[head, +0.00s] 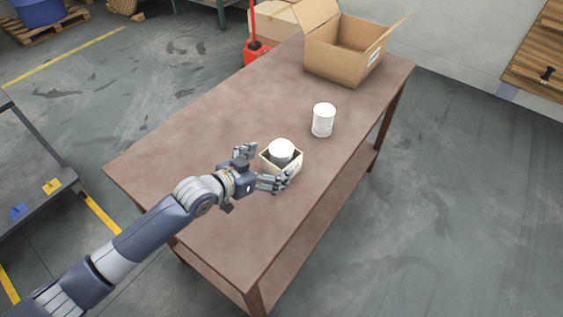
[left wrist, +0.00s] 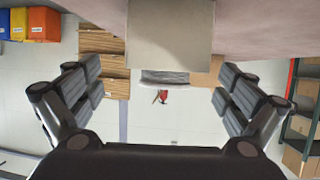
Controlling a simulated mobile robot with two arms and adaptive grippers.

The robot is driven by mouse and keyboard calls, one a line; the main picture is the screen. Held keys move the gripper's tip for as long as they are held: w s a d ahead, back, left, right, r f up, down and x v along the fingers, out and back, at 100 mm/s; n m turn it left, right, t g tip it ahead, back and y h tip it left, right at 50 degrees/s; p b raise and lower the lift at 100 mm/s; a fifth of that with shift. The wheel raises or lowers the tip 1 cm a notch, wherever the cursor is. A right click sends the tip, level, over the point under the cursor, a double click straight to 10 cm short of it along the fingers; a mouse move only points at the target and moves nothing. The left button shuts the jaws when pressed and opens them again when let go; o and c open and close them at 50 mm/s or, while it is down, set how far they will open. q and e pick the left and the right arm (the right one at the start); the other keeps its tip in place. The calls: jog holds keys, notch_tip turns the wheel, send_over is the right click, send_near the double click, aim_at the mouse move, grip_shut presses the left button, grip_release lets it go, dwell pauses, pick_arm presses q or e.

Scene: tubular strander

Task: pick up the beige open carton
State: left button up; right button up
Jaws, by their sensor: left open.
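The beige open carton (head: 269,164) is a small box standing upright on the brown table, with a white can (head: 281,150) inside it. My left gripper (head: 265,166) is open at the carton, with one finger set on the near-left side and the other at the near-right side. In the left wrist view the carton (left wrist: 170,35) appears as a plain beige face at the top centre, between the open fingers (left wrist: 158,80). I cannot tell whether the fingers touch it. My right gripper is not in view.
The brown table (head: 215,215) has clear room left of and in front of the carton. A second white can (head: 323,119) stands behind and to the right. A large open cardboard box (head: 343,53) stands at the far end. A grey shelf (head: 35,165) is at the left.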

pick_arm(q)
jog(key=shift+w+a+p+x, duration=0.1)
jog(key=shift+a+p+x, duration=0.1)
jog(key=shift+x, duration=1.25)
jog(key=shift+w+a+p+x, duration=0.1)
jog(key=shift+p+x, duration=0.05)
jog(key=shift+x, duration=1.35)
jog(key=shift+f, duration=0.1)
jog(key=c, duration=1.1)
